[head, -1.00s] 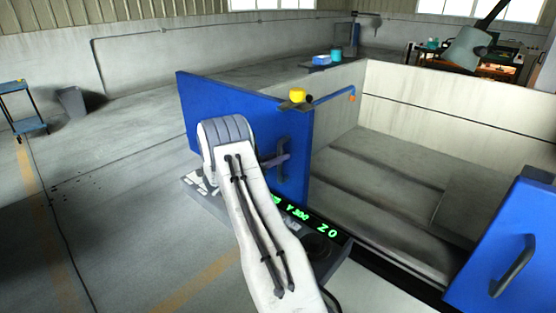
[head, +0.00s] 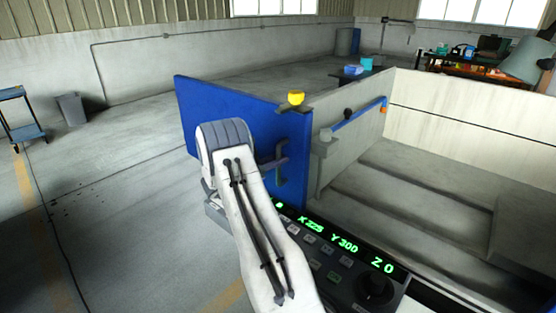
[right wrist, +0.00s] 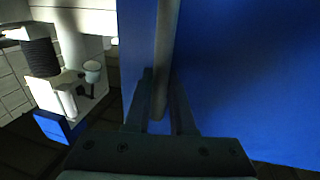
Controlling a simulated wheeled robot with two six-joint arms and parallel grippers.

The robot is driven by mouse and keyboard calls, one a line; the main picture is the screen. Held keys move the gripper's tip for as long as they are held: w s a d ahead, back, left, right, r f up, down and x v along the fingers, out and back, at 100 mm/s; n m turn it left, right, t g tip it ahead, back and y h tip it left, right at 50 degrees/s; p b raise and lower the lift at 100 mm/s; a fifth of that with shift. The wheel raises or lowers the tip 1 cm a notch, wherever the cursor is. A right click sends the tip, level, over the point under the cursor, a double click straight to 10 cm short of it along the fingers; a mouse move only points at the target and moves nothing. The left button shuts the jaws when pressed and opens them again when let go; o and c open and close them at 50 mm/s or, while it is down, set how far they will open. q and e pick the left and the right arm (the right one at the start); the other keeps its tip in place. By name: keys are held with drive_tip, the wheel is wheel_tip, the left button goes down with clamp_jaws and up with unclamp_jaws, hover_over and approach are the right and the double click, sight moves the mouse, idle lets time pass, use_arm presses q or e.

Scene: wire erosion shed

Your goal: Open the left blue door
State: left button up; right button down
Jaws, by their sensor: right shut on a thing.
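The left blue door (head: 232,125) stands swung out to the left of the machine's opening, with the pale inside of the tank in view to its right. Its grey upright handle (head: 281,150) is on its face near the right edge. My right gripper (head: 277,163) is shut on this handle; my white arm hides part of the door's lower left. In the right wrist view the fingers (right wrist: 160,100) sit on either side of the handle bar (right wrist: 167,55), against the blue door panel (right wrist: 245,75). My left gripper is not in view.
A control panel (head: 340,245) with green digits lies below the door, close to my right arm. The tank's pale wall (head: 460,120) is at the right. A yellow piece (head: 296,98) is at the door's top edge. Open floor (head: 110,190) lies to the left.

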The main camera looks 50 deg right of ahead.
drive_tip(key=c, duration=0.8)
unclamp_jaws()
drive_tip(key=shift+w, duration=0.1)
drive_tip(key=shift+o, duration=0.2)
drive_tip(key=shift+a, duration=0.15)
drive_tip(key=b+v, duration=0.2)
drive_tip(key=v, duration=0.8)
drive_tip(key=shift+a, duration=0.1)
